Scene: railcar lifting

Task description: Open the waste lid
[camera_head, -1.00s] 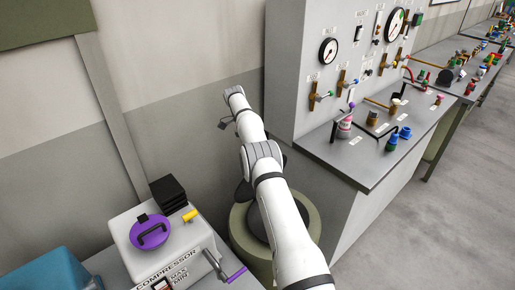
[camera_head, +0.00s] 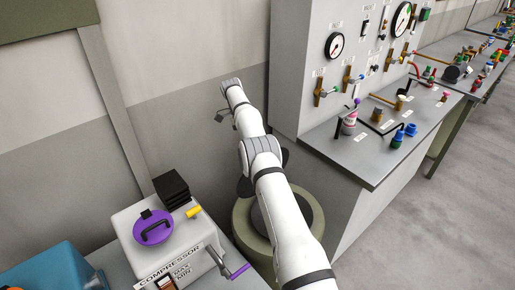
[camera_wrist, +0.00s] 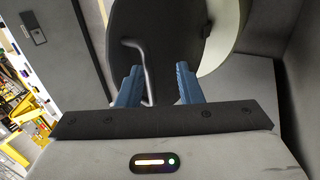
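The waste bin is an olive-green round drum (camera_head: 240,226) between the compressor and the test bench, partly behind my arm. Its top centre looks dark in the head view. In the wrist view, a dark round lid (camera_wrist: 180,30) with a thin bent metal handle (camera_wrist: 146,68) fills the upper middle. A pale crescent of the bin (camera_wrist: 222,38) shows along its right side. My gripper (camera_wrist: 158,80) has two blue fingers standing apart. The handle is close beside the left finger; I cannot tell whether they touch. My arm hides the gripper in the head view.
A white compressor (camera_head: 133,220) with a purple cap (camera_head: 153,228) and a crank stands left of the bin. A grey bench (camera_head: 360,172) with gauges, valves and small fittings is close on the right. A wall is behind. Open floor (camera_head: 450,230) lies farther right.

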